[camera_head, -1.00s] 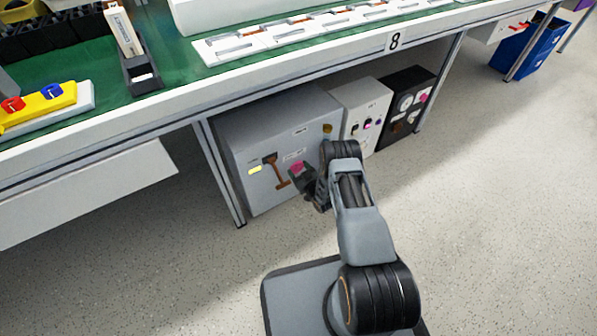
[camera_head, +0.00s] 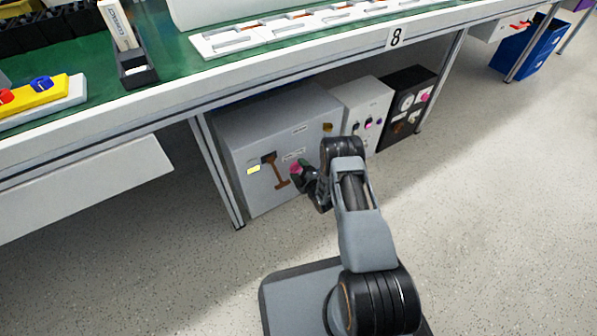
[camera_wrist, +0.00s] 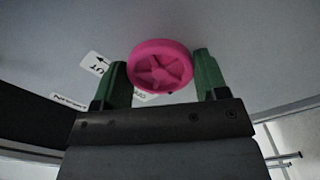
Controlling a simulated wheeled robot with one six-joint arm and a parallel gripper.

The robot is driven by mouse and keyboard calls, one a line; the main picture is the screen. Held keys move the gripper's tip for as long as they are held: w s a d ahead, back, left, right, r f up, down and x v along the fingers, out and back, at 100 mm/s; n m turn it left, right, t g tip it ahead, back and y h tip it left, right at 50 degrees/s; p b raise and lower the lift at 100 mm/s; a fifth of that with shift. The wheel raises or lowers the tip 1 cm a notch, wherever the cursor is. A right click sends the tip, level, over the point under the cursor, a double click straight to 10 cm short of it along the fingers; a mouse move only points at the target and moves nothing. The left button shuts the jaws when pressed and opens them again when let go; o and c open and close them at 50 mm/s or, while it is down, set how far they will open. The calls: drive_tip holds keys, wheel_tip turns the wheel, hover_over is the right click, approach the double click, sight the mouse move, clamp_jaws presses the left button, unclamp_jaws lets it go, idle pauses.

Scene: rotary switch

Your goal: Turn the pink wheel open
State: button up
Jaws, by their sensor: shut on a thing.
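The pink wheel (camera_wrist: 160,66) is a round spoked handwheel on the front of a grey cabinet (camera_head: 262,135) under the bench. In the head view the wheel (camera_head: 295,168) shows only in part beside my gripper (camera_head: 301,170). In the wrist view my gripper (camera_wrist: 162,76) has its two green fingers on opposite sides of the wheel's rim, shut on it. A white label with an arrow and letters lies left of the wheel, partly behind the left finger. Another label is mostly hidden below the wheel.
A brown T-shaped handle (camera_head: 275,171) and a yellow label (camera_head: 253,168) are left of the wheel. A white box (camera_head: 366,108) and a black box (camera_head: 410,100) stand to the right. The bench edge (camera_head: 250,68) overhangs the cabinets. The floor in front is clear.

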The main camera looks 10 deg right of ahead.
drive_tip(key=n, duration=0.4)
drive_tip(key=shift+n+b, duration=0.35)
drive_tip(key=shift+n, duration=0.05)
idle(0.4)
drive_tip(key=o, duration=0.9)
drive_tip(key=p+v, duration=0.5)
drive_tip(key=v, duration=0.9)
drive_tip(key=shift+r, duration=0.1)
